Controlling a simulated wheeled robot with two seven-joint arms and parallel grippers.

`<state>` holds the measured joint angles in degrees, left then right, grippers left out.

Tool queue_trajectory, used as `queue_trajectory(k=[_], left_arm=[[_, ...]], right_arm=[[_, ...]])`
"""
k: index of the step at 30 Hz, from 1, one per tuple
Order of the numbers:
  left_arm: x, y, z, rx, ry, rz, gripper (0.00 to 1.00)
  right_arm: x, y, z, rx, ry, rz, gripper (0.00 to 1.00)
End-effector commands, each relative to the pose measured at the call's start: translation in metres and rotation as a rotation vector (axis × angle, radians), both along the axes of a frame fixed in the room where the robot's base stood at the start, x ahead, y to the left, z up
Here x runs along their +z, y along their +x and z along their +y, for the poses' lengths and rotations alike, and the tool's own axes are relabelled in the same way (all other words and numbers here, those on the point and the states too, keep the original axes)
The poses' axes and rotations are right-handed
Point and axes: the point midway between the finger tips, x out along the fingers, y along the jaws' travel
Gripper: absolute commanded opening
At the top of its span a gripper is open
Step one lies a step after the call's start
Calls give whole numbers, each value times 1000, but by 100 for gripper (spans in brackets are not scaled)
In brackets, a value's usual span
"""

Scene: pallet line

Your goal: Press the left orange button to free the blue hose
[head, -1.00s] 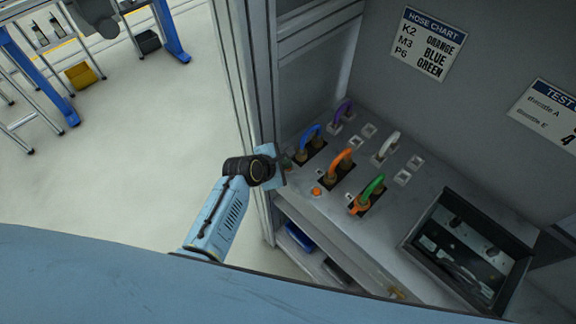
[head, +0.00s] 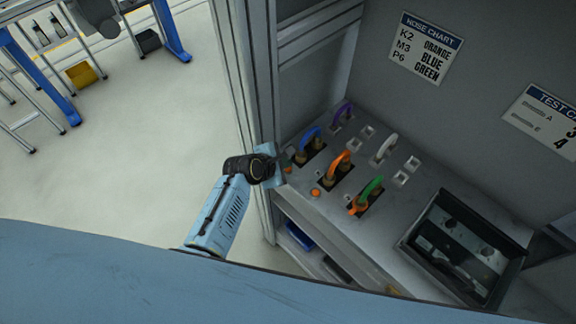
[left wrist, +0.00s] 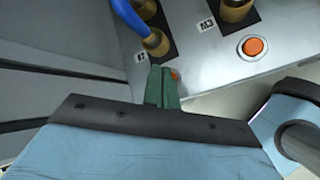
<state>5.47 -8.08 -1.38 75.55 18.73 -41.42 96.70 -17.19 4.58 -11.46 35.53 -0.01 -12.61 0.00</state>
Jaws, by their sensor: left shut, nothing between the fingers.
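The blue hose (head: 311,136) arches over the panel's left side, its ends in brass fittings on a dark plate; it also shows in the left wrist view (left wrist: 132,18). The left orange button (left wrist: 175,75) is partly hidden behind my left gripper's green fingers. My left gripper (left wrist: 162,86) is shut and empty, with its fingertips at the button's left edge; I cannot tell whether they touch it. In the head view my left gripper (head: 287,168) is at the panel's left front edge. My right gripper is out of view.
A second orange button (head: 315,192) sits in front of the orange hose (head: 340,163). Green (head: 371,188), white (head: 386,147) and purple (head: 343,112) hoses stand nearby. An open dark box (head: 463,240) is at the right. A cabinet post (head: 254,100) rises close behind my left gripper.

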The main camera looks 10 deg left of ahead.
Motion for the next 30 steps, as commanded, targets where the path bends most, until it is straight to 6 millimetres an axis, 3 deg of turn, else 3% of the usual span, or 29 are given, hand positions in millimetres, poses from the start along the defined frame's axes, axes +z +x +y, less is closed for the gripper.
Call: queue_trajectory(k=[5, 19, 30], left_arm=[[2, 0, 0, 0, -1, -1, 0], [46, 0, 0, 1, -1, -2, 0], [50, 0, 0, 0, 0, 0, 0]], right_arm=[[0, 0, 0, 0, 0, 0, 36], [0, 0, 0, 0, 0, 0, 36], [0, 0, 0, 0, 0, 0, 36]])
